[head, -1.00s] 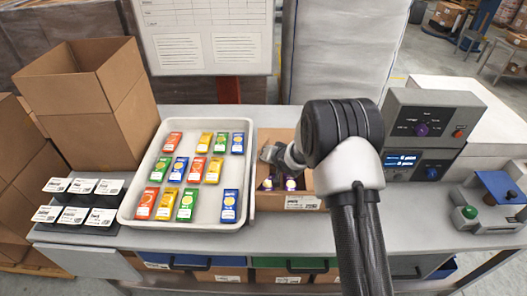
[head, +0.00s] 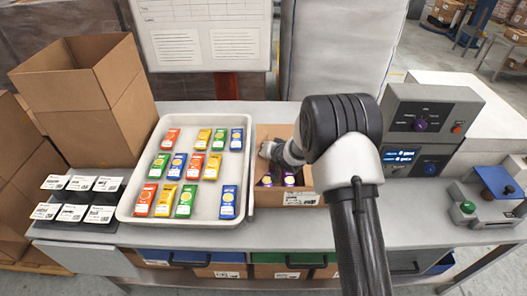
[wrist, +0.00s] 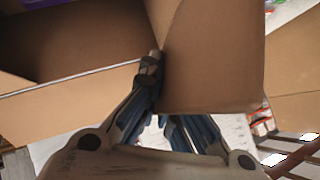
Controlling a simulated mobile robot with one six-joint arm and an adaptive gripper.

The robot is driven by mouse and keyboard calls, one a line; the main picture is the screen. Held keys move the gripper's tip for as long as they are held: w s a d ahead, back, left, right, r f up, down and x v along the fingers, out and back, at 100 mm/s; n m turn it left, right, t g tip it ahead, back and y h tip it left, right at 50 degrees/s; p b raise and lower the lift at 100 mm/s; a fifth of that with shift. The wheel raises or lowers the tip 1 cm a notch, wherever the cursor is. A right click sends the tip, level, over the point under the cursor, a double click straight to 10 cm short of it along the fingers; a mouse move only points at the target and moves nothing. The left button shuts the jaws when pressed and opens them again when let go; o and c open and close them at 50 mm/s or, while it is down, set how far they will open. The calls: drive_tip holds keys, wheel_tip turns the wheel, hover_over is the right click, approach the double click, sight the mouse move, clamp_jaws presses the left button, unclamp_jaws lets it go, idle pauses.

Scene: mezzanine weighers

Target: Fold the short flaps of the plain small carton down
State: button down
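A small open brown carton (head: 303,199) stands on the bench right of the tray, with a label on its front. Two purple-topped things (head: 289,179) show inside it. My gripper (head: 266,150) is at the carton's back left, and my forearm covers its right part. In the wrist view, a brown flap (wrist: 212,60) stands close in front of my gripper (wrist: 158,88), with the carton's dark inside to its left. One fingertip touches or overlaps the flap's left edge. The other finger runs behind the flap's lower edge, its tip hidden. I cannot tell whether the flap is gripped.
A white tray (head: 187,221) with several coloured packets is close on the left. Weighing consoles (head: 420,125) stand on the right. A tall open carton (head: 85,100) and several black label stands (head: 75,198) are at the far left. The front bench strip is clear.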

drive_tip(key=shift+s+d+f, duration=0.3)
drive_tip(key=shift+d+f, duration=0.2)
drive_tip(key=shift+f, duration=0.15)
drive_tip(key=c, duration=1.9)
unclamp_jaws()
drive_tip(key=shift+w+d, duration=0.1)
drive_tip(key=shift+d, duration=0.15)
drive_tip(key=shift+c, duration=0.2)
drive_tip(key=shift+o, duration=0.3)
drive_tip(key=shift+w+a+r, duration=0.15)
drive_tip(key=shift+a+r, duration=0.05)
drive_tip(key=shift+a, duration=0.1)
drive_tip(key=v, duration=1.2)
